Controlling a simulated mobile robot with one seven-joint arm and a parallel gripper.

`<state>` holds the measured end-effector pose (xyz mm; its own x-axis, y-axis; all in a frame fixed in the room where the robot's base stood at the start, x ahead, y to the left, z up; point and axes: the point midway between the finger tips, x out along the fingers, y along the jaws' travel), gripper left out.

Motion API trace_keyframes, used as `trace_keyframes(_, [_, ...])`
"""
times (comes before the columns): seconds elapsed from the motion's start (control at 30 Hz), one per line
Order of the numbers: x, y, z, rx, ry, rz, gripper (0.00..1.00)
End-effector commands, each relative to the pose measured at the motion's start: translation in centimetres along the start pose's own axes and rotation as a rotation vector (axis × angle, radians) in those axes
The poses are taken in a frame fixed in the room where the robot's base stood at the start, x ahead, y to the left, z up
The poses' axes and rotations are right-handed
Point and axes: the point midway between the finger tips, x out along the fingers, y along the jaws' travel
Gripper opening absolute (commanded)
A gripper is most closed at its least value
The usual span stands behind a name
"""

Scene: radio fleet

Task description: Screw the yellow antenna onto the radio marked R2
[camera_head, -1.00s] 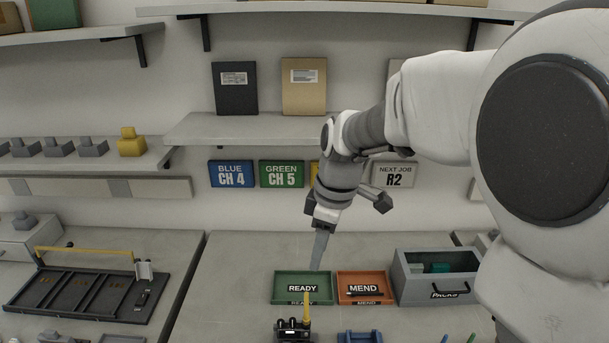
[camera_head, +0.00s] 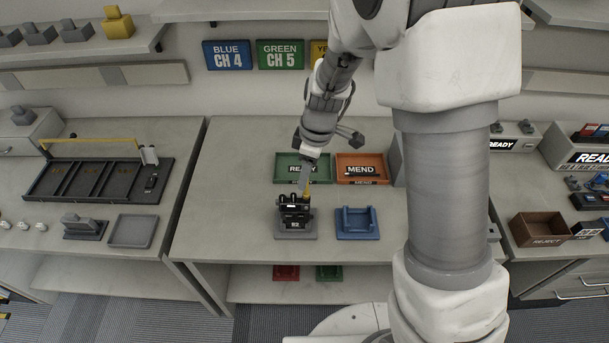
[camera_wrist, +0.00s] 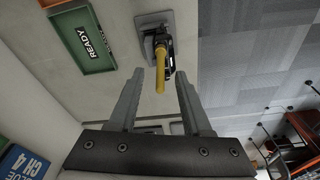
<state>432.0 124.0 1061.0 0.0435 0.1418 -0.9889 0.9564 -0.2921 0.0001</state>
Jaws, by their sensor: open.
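The black radio marked R2 (camera_head: 294,216) stands upright on a grey stand (camera_head: 296,236) on the middle bench. The yellow antenna (camera_wrist: 160,72) rises from the radio's top right; whether it is fully screwed down cannot be told. My gripper (camera_head: 306,178) points down just above the radio and partly covers the antenna in the head view. In the wrist view, my gripper (camera_wrist: 159,80) is open, with one finger on each side of the antenna and gaps visible. The radio (camera_wrist: 165,50) lies beyond the fingertips there.
A green READY tray (camera_head: 283,168) and an orange MEND tray (camera_head: 361,181) lie behind the radio. An empty blue cradle (camera_head: 357,222) sits to its right. A dark rack with a yellow bar (camera_head: 95,142) is on the left bench. The bench left of the radio is clear.

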Motion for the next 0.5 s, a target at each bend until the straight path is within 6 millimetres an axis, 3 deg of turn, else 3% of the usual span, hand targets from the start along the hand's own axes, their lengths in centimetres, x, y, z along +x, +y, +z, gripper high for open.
trace_keyframes(0.2, [2.1,0.0,-0.1,0.0,0.001,-0.002,0.49])
trace_keyframes(0.5, [2.5,0.0,-0.1,-0.001,0.001,0.0,0.49])
